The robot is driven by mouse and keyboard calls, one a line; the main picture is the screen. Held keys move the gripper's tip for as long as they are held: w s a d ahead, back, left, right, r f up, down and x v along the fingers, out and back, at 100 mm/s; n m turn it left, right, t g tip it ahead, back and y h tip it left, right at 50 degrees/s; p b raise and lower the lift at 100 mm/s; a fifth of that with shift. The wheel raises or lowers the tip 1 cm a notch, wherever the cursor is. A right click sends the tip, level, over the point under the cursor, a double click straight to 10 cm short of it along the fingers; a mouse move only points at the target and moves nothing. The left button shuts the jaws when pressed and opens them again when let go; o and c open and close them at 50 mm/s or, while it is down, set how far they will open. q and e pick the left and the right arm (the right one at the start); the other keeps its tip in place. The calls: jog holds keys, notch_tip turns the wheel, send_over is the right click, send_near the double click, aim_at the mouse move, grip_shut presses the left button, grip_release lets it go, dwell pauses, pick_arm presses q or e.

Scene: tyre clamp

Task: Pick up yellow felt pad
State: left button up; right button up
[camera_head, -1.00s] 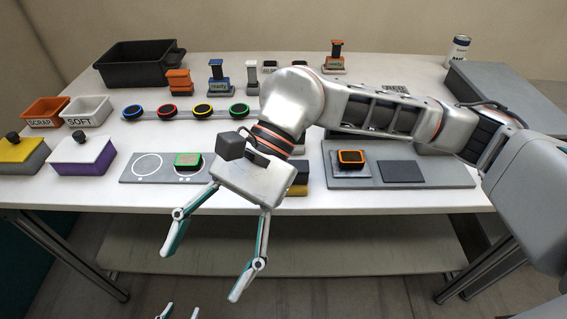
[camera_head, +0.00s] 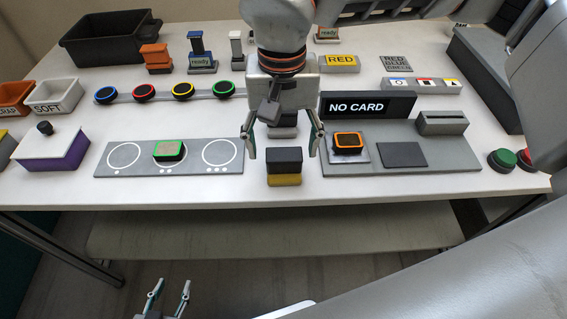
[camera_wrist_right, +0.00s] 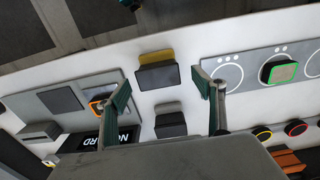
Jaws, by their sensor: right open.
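The yellow felt pad (camera_head: 285,180) is a small block with a yellow lower part and a black upper part. It sits near the table's front edge in the head view, and in the right wrist view its yellow side (camera_wrist_right: 156,56) shows beside the dark top. My right gripper (camera_head: 283,153) is open, above the table over the pad's area, with its fingers to either side of the pad in the picture. In the right wrist view the open fingers (camera_wrist_right: 160,82) frame the pad, apart from it. My left gripper (camera_head: 172,284) is low in front of the table, fingers apart and empty.
A grey plate with white circles (camera_head: 122,157) carries a green-rimmed block (camera_head: 169,150) left of the pad. A grey station with a NO CARD sign (camera_head: 357,106) and an orange-rimmed block (camera_head: 347,142) stands right. A grey-and-black block (camera_head: 283,131) lies behind the pad.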

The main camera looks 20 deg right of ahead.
aim_at(284, 153)
notch_tip(284, 153, down, 4)
jog(key=shift+s+d+f, duration=0.1)
jog(key=shift+d+f, duration=0.05)
jog(key=shift+f, duration=0.1)
jog(key=c, duration=1.2)
jog(key=shift+c, duration=0.2)
jog(key=shift+r, duration=0.2)
notch_tip(284, 153, up, 20)
jog(key=p, duration=0.1)
jog(key=shift+p, duration=0.3)
jog(key=shift+f, duration=0.15)
